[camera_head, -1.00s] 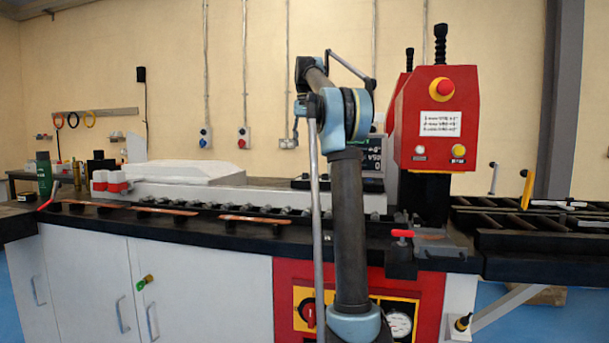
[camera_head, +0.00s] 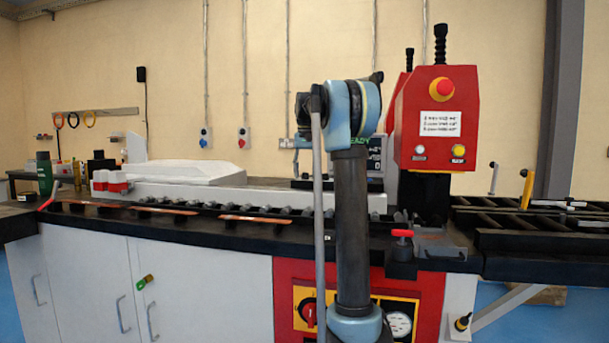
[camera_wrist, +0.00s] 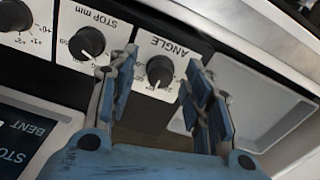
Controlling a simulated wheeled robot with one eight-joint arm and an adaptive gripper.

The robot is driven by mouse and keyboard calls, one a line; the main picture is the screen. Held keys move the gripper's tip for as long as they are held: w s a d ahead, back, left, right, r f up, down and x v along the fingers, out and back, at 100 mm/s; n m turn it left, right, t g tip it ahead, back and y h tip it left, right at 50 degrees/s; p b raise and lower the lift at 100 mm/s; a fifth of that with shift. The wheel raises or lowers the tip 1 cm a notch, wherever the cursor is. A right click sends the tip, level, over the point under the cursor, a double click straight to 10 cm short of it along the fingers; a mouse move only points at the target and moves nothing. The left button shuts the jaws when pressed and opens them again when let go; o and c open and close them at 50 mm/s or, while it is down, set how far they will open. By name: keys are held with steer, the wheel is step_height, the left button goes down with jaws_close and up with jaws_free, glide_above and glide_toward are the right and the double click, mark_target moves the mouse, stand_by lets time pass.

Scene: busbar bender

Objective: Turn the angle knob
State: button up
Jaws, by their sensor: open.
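The angle knob (camera_wrist: 160,70) is a black round knob on a white panel, with the label "ANGLE" beside it, in the wrist view. My gripper (camera_wrist: 158,82) is open, and its two blue fingers stand on either side of the knob in the picture. Whether the fingertips reach the knob's depth cannot be told. A second black knob (camera_wrist: 87,42), labelled "STOP mm", sits just left of the left finger. In the head view the display unit (camera_head: 376,155) is partly hidden behind my arm, and the gripper is hidden there.
A third knob (camera_wrist: 16,14) is at the upper left of the panel. A grey recessed tray (camera_wrist: 262,105) lies right of the fingers. In the head view, the red press head (camera_head: 437,118) stands right of my arm, and a red-handled clamp (camera_head: 402,234) is below it.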

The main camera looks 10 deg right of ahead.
steer(key=shift+c, duration=0.6)
steer(key=c, duration=1)
steer(key=shift+o, duration=0.2)
steer(key=shift+n, duration=0.3)
steer(key=n, duration=0.3)
steer(key=shift+n, duration=2.1)
